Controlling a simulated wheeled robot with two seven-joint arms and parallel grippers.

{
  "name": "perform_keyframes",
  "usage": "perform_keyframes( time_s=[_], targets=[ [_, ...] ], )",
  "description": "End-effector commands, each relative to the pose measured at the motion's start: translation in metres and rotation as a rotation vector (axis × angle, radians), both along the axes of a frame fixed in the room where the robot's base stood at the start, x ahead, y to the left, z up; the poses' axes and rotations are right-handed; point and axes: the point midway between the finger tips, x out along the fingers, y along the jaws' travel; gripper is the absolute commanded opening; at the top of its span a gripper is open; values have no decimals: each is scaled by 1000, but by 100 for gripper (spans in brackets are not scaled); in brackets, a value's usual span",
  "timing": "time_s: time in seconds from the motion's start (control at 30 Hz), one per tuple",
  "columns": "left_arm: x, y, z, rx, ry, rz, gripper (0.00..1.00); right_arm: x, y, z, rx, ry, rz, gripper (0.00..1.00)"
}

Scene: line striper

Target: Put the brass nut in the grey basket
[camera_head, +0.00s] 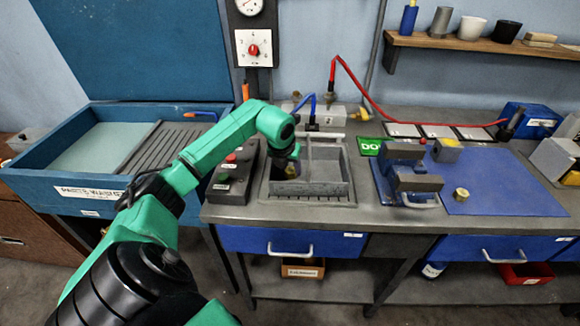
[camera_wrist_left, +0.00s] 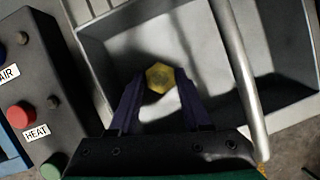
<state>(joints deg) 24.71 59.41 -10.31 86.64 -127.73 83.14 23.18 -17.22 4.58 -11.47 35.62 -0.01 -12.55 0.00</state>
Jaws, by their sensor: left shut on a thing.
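The brass nut (camera_wrist_left: 160,77) is a yellow hexagonal piece between the fingertips of my left gripper (camera_wrist_left: 158,90) in the left wrist view. The gripper is shut on it. In the head view my left gripper (camera_head: 293,166) points down inside the outline of the grey basket (camera_head: 312,188), near its left side; the nut is too small to make out there. The basket also shows in the left wrist view (camera_wrist_left: 205,125), with a pale bar handle across its right part. I cannot tell the nut's height above the basket floor. My right gripper is not in view.
A black control box (camera_head: 233,172) with buttons stands close left of the basket. A blue mat (camera_head: 505,190) to the right carries a small brass-coloured cylinder (camera_head: 461,194). A red hose (camera_head: 400,118) runs behind.

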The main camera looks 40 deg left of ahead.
Motion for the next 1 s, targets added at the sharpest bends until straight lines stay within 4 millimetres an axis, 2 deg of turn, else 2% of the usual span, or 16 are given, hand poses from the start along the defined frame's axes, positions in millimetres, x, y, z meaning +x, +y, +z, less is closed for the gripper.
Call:
perform_keyframes(
  time_s=[0.1, 0.13, 0.2, 0.57, 0.67, 1.0],
  targets=[
    [0, 0, 0, 0, 0, 0, 0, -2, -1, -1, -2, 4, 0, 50],
    [0, 0, -1, 0, 0, 0, 56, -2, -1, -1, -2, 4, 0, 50],
    [0, 0, 0, 0, 0, 0, 78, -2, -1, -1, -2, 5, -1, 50],
    [-1, 0, 4, 0, -1, 0, 78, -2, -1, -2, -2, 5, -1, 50],
    [-6, -1, 18, 3, -4, 0, 78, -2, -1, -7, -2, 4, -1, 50],
    [-37, -13, 98, 2, -4, -1, 78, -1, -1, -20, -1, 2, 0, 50]
  ],
)
